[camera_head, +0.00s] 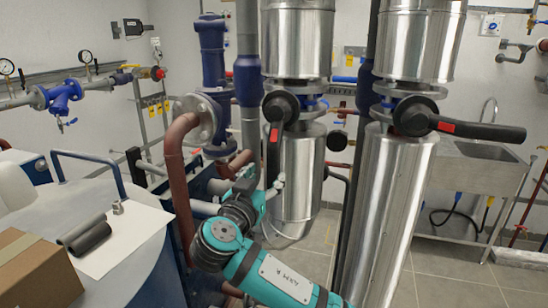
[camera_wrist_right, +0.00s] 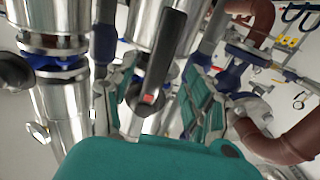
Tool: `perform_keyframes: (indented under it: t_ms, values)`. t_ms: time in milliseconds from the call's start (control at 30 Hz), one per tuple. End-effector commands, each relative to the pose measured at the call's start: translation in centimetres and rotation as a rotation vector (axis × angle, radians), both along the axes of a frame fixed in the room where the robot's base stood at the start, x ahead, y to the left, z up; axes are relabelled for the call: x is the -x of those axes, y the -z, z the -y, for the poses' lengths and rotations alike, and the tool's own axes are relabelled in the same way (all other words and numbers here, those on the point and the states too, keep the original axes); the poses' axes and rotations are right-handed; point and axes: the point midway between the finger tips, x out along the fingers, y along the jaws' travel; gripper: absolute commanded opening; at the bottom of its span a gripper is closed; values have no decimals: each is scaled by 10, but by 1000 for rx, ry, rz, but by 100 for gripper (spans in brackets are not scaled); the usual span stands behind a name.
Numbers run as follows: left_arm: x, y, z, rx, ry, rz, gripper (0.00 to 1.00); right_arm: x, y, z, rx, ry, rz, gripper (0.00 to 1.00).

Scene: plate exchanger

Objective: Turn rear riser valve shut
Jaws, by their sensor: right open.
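The rear riser valve (camera_head: 281,107) sits on the left, farther insulated silver pipe in the head view. Its black lever (camera_head: 273,150), with a red mark, hangs down along the pipe. My right gripper (camera_head: 263,183) is at the lower end of this lever. In the right wrist view the lever (camera_wrist_right: 151,80) shows between the two spread fingers of my right gripper (camera_wrist_right: 152,98), with space visible on both sides. The gripper is open. Whether a finger touches the lever cannot be told. My left gripper is not in view.
A second valve (camera_head: 415,117) on the nearer right riser has its black lever (camera_head: 480,130) pointing right. Blue-flanged piping (camera_head: 213,55) and a red-brown pipe (camera_head: 178,180) stand left of my gripper. A cardboard box (camera_head: 38,272) lies at lower left. A sink (camera_head: 487,152) stands at back right.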

Motion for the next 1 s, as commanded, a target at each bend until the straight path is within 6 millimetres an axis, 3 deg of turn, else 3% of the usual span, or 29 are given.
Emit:
perform_keyframes:
  t_ms: [100, 300, 500, 767, 1000]
  values:
    - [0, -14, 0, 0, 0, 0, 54, -24, -5, 9, 5, 4, -1, 54]
    - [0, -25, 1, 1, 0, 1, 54, -54, -3, 18, 3, 1, 0, 54]
    - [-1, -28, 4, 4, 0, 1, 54, -66, 0, 21, 1, -1, 0, 54]
    - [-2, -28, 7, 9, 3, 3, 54, -67, 0, 22, 0, -1, -1, 54]
    - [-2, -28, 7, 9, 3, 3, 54, -66, 0, 22, 0, -1, -1, 24]
